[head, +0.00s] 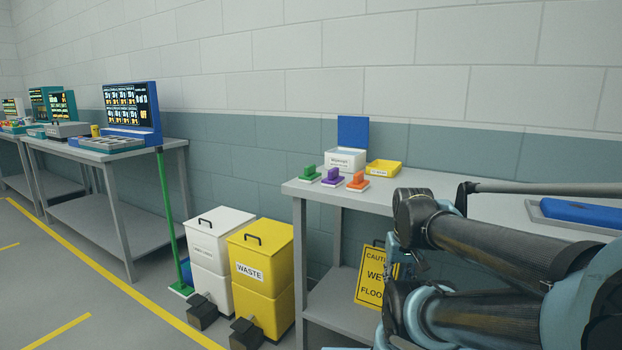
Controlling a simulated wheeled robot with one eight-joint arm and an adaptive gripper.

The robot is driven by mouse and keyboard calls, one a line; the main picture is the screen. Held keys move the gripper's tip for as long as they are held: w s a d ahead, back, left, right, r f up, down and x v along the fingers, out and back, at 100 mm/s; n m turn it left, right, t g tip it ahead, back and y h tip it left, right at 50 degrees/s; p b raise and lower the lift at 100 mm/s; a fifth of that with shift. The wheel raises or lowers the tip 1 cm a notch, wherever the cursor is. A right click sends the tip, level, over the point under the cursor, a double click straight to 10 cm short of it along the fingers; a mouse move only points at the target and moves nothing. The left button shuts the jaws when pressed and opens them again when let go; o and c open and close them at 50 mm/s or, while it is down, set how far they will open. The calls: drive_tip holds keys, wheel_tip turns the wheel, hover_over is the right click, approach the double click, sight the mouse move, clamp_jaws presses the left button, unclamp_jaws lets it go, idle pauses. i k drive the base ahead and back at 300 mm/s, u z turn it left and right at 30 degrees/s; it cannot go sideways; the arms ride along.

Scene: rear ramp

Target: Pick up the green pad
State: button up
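The green pad (310,174) sits near the left end of a grey table on the right. It is a small block with a green handle-like top on a pale base. A purple pad (333,177) stands just right of it, and an orange pad (358,181) is farther right, in a row. My dark and light-blue arm fills the lower right, in front of the table. I cannot make out my gripper's fingers in this view. The arm parts that show are apart from the green pad in the picture.
Behind the pads stand a white box with a raised blue lid (346,160) and a yellow tray (384,168). A white bin (221,224), a yellow waste bin (266,250) and a green-handled mop (169,220) stand left of the table. A wet-floor sign (372,274) is under it.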

sight(310, 176)
drive_tip(key=u, duration=1.9)
drive_tip(key=k, duration=1.1)
drive_tip(key=z, duration=1.05)
drive_tip(key=i, duration=1)
drive_tip(key=u, duration=0.05)
